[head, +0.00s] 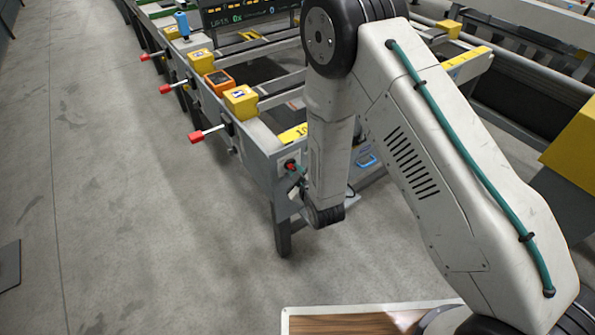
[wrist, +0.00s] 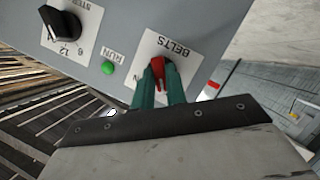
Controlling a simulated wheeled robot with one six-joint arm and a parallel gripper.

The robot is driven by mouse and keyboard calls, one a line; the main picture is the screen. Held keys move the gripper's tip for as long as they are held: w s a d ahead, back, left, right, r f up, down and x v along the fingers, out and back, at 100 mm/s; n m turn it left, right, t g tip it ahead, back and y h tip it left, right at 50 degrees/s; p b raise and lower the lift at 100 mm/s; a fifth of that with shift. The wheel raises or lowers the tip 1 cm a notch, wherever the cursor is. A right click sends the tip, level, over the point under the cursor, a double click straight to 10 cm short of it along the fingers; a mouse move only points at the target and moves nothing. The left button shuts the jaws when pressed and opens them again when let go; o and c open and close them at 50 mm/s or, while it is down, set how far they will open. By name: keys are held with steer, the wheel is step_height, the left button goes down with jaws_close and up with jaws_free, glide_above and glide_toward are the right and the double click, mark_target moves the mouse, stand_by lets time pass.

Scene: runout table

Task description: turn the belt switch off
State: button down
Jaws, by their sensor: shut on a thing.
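The belt switch is a small red handle (wrist: 158,69) on a white plate marked BELTS (wrist: 166,44) in the wrist view. My gripper (wrist: 159,80) has two teal fingers, one on each side of the red handle, shut on it. The fingers cover part of the plate; only an N shows of a word beside them, so I cannot tell which position the switch is in. In the head view the red switch (head: 290,165) is small, on the end of the grey table frame, with my gripper largely hidden by my arm.
On the same grey panel are a green RUN button (wrist: 108,68) and a black STEP knob (wrist: 62,24). In the head view, red-tipped levers (head: 196,137) and yellow boxes (head: 240,102) line the table's left side.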

steer(key=shift+n, duration=0.5)
steer(key=shift+t+h, duration=0.3)
steer(key=shift+t, duration=0.1)
steer(key=c, duration=1.4)
jaws_free()
steer(key=shift+c, duration=0.2)
steer(key=shift+s, duration=0.1)
steer(key=v, duration=0.7)
steer(key=shift+s+d, duration=0.15)
steer(key=shift+s, duration=0.1)
